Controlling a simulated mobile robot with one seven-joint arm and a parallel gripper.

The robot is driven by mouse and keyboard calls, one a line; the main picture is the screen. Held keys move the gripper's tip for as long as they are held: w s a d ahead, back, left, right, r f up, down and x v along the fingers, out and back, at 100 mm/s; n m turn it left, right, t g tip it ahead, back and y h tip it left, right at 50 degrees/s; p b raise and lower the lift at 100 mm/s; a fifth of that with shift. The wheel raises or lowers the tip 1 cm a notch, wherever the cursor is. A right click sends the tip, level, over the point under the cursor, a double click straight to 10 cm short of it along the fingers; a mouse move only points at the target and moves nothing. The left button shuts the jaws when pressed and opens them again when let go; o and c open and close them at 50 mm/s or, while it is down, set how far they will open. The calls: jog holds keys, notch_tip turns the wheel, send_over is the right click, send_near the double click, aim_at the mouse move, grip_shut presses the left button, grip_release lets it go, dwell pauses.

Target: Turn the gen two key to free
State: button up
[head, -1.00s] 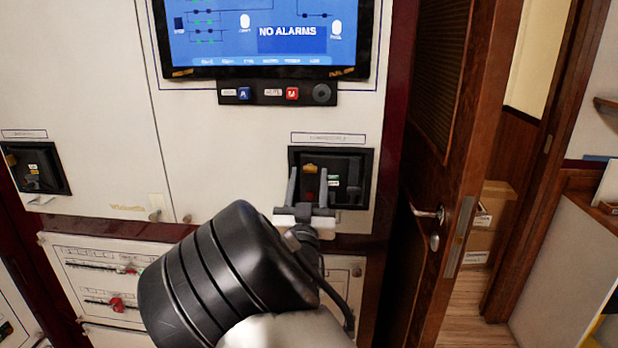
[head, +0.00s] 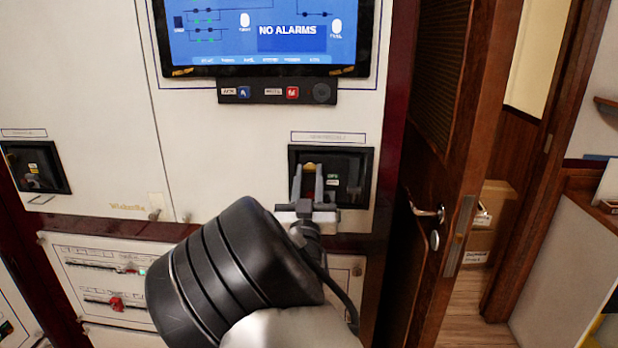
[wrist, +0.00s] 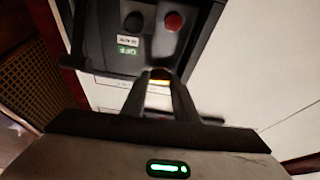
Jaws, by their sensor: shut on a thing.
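The generator breaker unit (head: 360,160) is a black recessed box in the white panel under the screen, below a label too small to read surely. A small yellow-orange piece, apparently the key (head: 309,165), is at its upper left. My gripper (head: 307,172) is at this piece, its two fingers close together and shut on it. In the wrist view the fingertips (wrist: 160,76) meet around it, and some yellow (wrist: 159,84) shows between them. The key's exact angle is hidden by the fingers.
The unit also has a red button (wrist: 173,22), a black button (wrist: 133,21) and a green OFF label (wrist: 127,50). A similar unit (head: 35,166) is at the left. The screen (head: 262,35) reads NO ALARMS. A wooden door (head: 440,130) stands open at the right.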

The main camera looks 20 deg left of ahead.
jog(key=n+y, duration=0.1)
jog(key=n, duration=0.1)
jog(key=n+g+y+b, duration=0.1)
jog(key=n, duration=0.2)
jog(key=shift+d+y, duration=0.2)
jog(key=shift+y, duration=0.1)
jog(key=n+g+y, duration=0.1)
jog(key=n, duration=0.2)
jog(key=n+g+y, duration=0.1)
jog(key=n, duration=0.2)
jog(key=shift+d+r+n, duration=0.1)
jog(key=shift+r+n, duration=0.1)
jog(key=shift+n, duration=0.1)
jog(key=n+g, duration=0.1)
jog(key=n, duration=0.1)
jog(key=n+g, duration=0.1)
jog(key=n, duration=0.2)
jog(key=shift+r+y, duration=0.15)
jog(key=shift+y, duration=0.15)
jog(key=shift+n+g+p, duration=0.5)
jog(key=shift+n+g, duration=0.6)
jog(key=shift+n, duration=1.3)
jog(key=o, duration=1.1)
jog(key=shift+c, duration=0.2)
jog(key=shift+d, duration=0.1)
jog(key=v, duration=1.7)
jog(key=shift+s+r, duration=0.2)
jog(key=shift+r, duration=0.1)
